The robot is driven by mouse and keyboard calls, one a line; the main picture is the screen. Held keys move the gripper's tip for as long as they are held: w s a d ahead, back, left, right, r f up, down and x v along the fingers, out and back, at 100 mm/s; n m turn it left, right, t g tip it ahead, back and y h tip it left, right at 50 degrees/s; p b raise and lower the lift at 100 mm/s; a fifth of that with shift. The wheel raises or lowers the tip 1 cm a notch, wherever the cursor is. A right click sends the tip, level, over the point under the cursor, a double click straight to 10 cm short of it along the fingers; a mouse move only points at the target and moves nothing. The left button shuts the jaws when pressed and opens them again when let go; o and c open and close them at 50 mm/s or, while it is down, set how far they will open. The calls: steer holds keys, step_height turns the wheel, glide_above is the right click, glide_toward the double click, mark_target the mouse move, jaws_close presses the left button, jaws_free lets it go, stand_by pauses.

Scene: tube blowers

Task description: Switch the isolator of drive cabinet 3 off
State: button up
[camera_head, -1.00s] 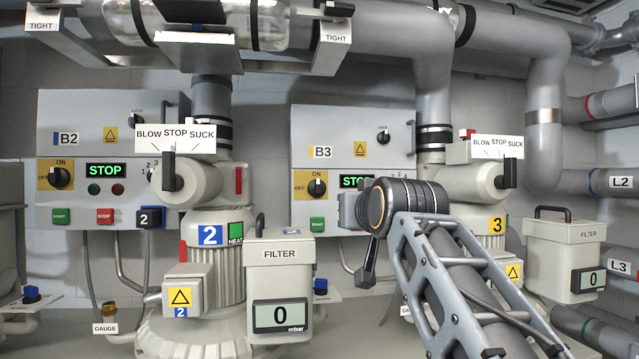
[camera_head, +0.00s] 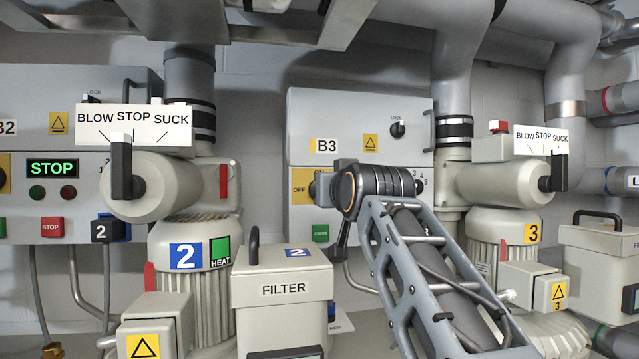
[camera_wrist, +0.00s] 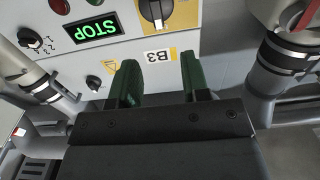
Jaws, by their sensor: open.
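Drive cabinet 3 (camera_head: 360,115) is the grey box marked B3, standing behind my arm in the head view. Its isolator is a black rotary knob (camera_wrist: 155,10) on a yellow plate (camera_wrist: 181,14) at the top of the upside-down wrist view. The knob's white mark points towards the B3 label side, the cabinet's upper side. In the head view the yellow plate (camera_head: 298,192) shows OFF at its left, and my arm hides most of the knob. My gripper (camera_wrist: 158,75) has two green fingers, open and empty, apart from the knob. The head view does not show the fingers clearly.
A green STOP display (camera_wrist: 96,31) and a selector knob (camera_wrist: 30,38) share the cabinet front. A lock knob (camera_head: 397,129) sits above. Blower 2 (camera_head: 188,256) and a filter box (camera_head: 283,289) stand left of my arm; blower 3 (camera_head: 500,228) stands right.

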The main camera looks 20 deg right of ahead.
steer(key=w+d+p, duration=0.2)
steer(key=w+p, duration=0.2)
steer(key=w, duration=0.7)
steer(key=shift+d, duration=0.3)
steer(key=shift+s, duration=0.1)
jaws_close()
